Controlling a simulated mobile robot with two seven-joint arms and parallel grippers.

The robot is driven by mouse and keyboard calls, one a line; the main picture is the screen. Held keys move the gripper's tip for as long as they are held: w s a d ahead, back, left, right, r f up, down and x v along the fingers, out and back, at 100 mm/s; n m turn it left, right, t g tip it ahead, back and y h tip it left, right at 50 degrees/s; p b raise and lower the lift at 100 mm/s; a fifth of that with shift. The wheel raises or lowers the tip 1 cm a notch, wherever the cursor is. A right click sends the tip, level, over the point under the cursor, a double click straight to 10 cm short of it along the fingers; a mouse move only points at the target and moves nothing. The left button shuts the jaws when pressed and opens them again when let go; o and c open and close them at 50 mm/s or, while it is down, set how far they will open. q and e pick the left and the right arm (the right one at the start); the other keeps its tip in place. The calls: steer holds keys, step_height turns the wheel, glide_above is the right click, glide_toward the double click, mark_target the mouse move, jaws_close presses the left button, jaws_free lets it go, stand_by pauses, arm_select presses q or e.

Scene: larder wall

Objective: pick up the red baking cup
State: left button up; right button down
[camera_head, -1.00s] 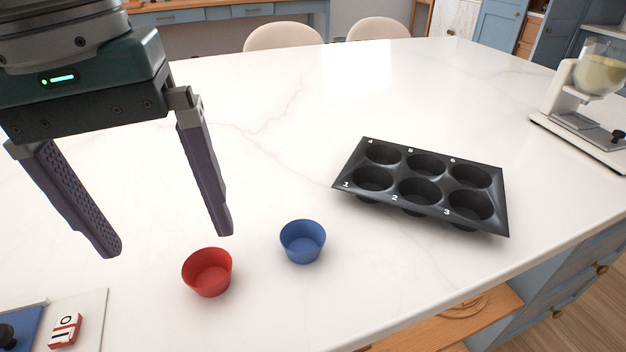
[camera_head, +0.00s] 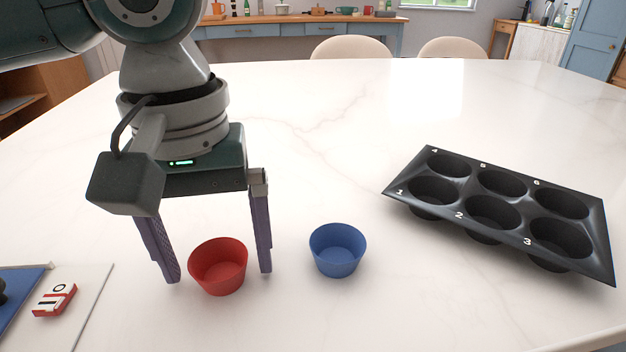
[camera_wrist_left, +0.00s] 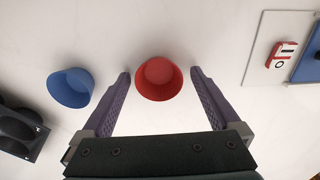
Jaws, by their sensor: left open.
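The red baking cup (camera_head: 218,268) stands upright on the white worktop, empty. In the left wrist view the red cup (camera_wrist_left: 159,78) sits between the fingertips, with a gap on each side. My left gripper (camera_head: 219,277) is open and points down, one finger to each side of the cup. It also shows in the left wrist view (camera_wrist_left: 159,76). I cannot tell the exact height of the fingertips above the worktop. My right gripper is not in view.
A blue baking cup (camera_head: 338,251) stands close to the right of my left gripper. A black muffin tin (camera_head: 392,196) with numbered wells lies further right. A board with a blue panel (camera_head: 22,297) and a red-and-white block (camera_head: 54,299) lies at the left. The worktop behind is clear.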

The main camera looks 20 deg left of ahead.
arm_select(q)
steer(key=shift+f, duration=0.15)
steer(key=c, duration=1.3)
